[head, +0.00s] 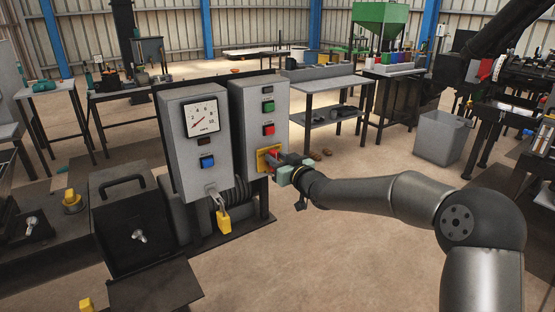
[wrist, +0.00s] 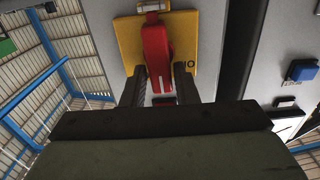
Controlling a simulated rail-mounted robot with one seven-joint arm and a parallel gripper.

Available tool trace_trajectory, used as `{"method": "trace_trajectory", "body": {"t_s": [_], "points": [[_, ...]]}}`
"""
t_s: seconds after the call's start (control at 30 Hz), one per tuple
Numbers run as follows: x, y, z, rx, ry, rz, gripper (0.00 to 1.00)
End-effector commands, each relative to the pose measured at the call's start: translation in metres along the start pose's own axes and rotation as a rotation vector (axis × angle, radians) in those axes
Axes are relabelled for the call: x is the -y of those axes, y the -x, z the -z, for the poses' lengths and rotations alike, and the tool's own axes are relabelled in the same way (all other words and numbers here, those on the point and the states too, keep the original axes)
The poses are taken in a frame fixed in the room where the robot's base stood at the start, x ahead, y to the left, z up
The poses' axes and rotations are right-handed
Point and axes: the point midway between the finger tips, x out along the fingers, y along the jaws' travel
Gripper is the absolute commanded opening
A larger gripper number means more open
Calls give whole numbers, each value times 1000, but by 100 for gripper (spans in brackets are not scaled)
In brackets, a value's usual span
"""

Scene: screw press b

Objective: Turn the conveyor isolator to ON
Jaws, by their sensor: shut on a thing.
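The conveyor isolator is a red handle (wrist: 157,45) on a yellow plate (wrist: 127,42). The handle's exact setting cannot be told.
A left grey box (head: 195,145) carries a gauge (head: 202,117) and a blue button (head: 207,162); a yellow padlock (head: 224,221) hangs below it. Green and red buttons (head: 268,129) sit above the isolator. A workbench (head: 325,85) stands behind. Floor at the front right is clear.

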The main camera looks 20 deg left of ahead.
Motion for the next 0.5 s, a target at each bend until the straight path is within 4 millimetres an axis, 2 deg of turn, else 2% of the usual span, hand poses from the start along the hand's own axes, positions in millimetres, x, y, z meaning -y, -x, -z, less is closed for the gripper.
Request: {"method": "trace_trajectory", "body": {"t_s": [0.07, 0.1, 0.13, 0.5], "points": [[-1, 1, -8, 14, -2, -2, 4], [-1, 1, -8, 14, -2, -2, 38], [-1, 1, -7, 14, -2, -2, 42], [0, 6, -3, 6, 1, 0, 42]]}}
